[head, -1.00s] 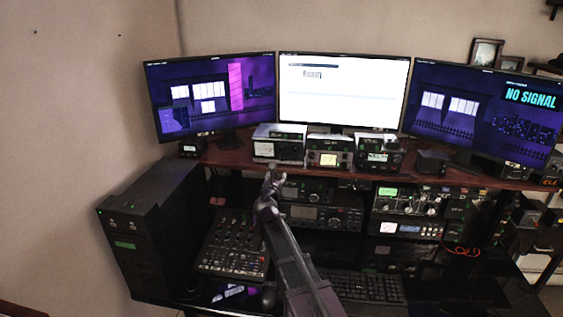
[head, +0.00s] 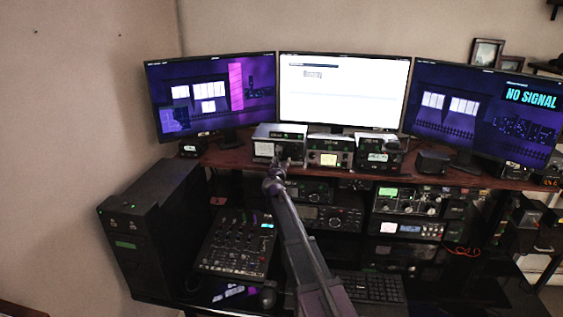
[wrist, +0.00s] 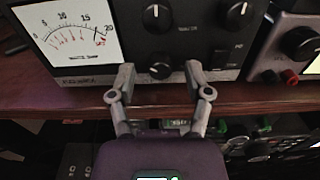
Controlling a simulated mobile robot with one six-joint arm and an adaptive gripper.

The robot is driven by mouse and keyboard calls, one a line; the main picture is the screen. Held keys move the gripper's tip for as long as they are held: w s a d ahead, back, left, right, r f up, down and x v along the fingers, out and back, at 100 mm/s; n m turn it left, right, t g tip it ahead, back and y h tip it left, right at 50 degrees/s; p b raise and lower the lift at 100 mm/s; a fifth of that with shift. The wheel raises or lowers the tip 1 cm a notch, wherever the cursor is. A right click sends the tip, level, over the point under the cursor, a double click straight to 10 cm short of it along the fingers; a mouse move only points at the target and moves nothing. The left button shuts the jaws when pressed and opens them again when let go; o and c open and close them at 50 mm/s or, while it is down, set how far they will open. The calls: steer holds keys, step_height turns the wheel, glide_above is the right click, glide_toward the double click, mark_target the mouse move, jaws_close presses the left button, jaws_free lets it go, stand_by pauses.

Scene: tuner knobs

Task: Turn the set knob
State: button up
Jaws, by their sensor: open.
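My gripper (wrist: 160,75) is open, with its two grey fingers spread and nothing held between them. A dark tuner box (wrist: 110,50) with a white needle meter fills the top of the wrist view. Its front carries a lower middle knob (wrist: 161,65), an upper middle knob (wrist: 157,17) and a right knob (wrist: 241,13), all black with a white mark. The lower knob shows between the fingertips; I cannot tell how far beyond them it lies. I cannot read which knob is labelled set. In the head view my gripper (head: 281,164) is in front of the left shelf box (head: 265,148).
The wooden shelf edge (wrist: 235,97) runs just below the tuner. Another unit with a black knob (wrist: 300,43) and a red terminal (wrist: 290,77) stands to its right. More radio gear (head: 407,201) sits under the shelf, with monitors (head: 343,90) behind.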

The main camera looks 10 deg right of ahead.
jaws_close()
steer(key=shift+m, duration=2.4)
jaws_free()
